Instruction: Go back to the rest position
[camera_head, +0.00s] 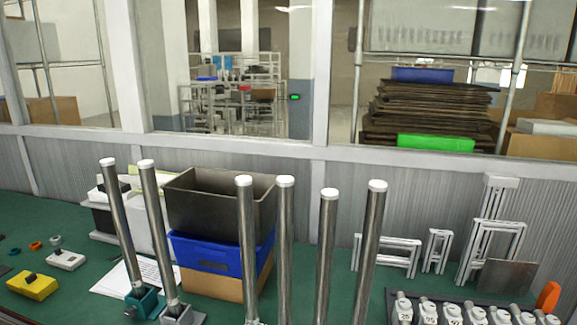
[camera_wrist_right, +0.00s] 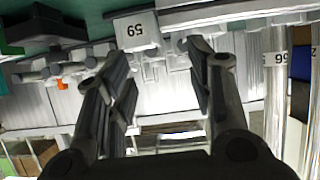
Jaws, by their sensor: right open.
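My right gripper (camera_wrist_right: 153,62) shows in the right wrist view, with its two dark fingers spread wide and nothing held between them. A pale block with a number label (camera_wrist_right: 137,32) appears upside down just past the fingertips; I cannot tell how far away it is. Neither gripper shows in the head view. There, a row of numbered grey-white pieces (camera_head: 428,312) stands in a dark rack at the lower right, cut off by the bottom edge. Several tall steel posts with white tops (camera_head: 245,240) rise from the table's near side.
The green table (camera_head: 60,222) carries a dark bin on a blue crate (camera_head: 205,258), a yellow block (camera_head: 32,286) and paper sheets (camera_head: 112,280). Metal frames (camera_head: 388,255) stand at the back right, by a ribbed wall under windows. Bare table shows between posts and frames.

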